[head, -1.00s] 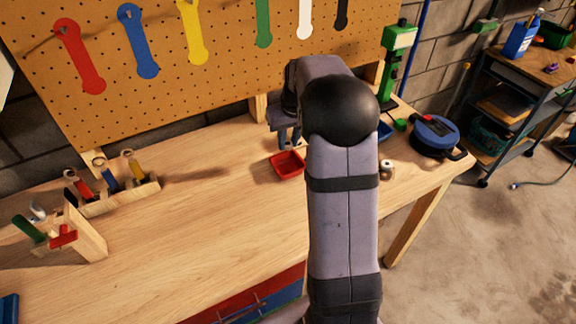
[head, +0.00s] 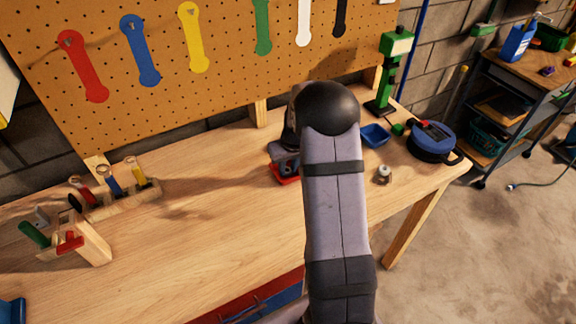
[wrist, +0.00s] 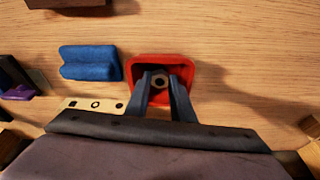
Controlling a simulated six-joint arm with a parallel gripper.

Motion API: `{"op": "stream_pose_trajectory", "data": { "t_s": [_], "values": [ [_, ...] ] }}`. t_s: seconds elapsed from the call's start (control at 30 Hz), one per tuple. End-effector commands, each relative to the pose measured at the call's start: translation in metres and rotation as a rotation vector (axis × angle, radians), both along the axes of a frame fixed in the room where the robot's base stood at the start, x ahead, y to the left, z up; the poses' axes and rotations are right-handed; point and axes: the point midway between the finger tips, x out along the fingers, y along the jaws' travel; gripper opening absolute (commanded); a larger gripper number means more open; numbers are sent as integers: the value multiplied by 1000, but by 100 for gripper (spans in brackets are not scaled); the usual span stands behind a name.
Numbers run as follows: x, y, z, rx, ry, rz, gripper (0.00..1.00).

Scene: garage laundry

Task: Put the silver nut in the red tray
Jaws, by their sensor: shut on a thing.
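The red tray (head: 286,181) sits on the workbench near the pegboard, partly hidden by my gripper (head: 286,163) in the head view. In the wrist view the red tray (wrist: 160,59) lies under and around the fingertips. My gripper (wrist: 161,78) is shut on the silver nut (wrist: 159,82), which shows between the two fingertips, over the tray's inside. Whether the nut touches the tray floor cannot be told. The head view does not show the nut, as the gripper and arm cover that spot.
A blue block-like thing (wrist: 89,63) and a pale strip with holes (wrist: 95,104) lie close to the tray. A blue tray (head: 375,135), a small round pale item (head: 384,174) and a blue pot-like container (head: 433,140) stand to the right. The bench's middle left is clear.

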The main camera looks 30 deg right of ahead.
Motion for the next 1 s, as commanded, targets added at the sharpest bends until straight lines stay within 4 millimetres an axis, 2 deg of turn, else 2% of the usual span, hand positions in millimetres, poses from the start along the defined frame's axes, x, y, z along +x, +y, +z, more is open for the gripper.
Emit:
{"op": "stream_pose_trajectory", "data": {
  "t_s": [0.37,0.4,0.43,0.77,1.0],
  "values": [
    [0,0,-4,0,0,0,0],
    [0,0,-5,0,0,0,24],
    [0,0,-4,0,0,0,29],
    [0,0,-2,0,0,0,29],
    [-2,0,11,-2,-3,1,29]
  ]
}}
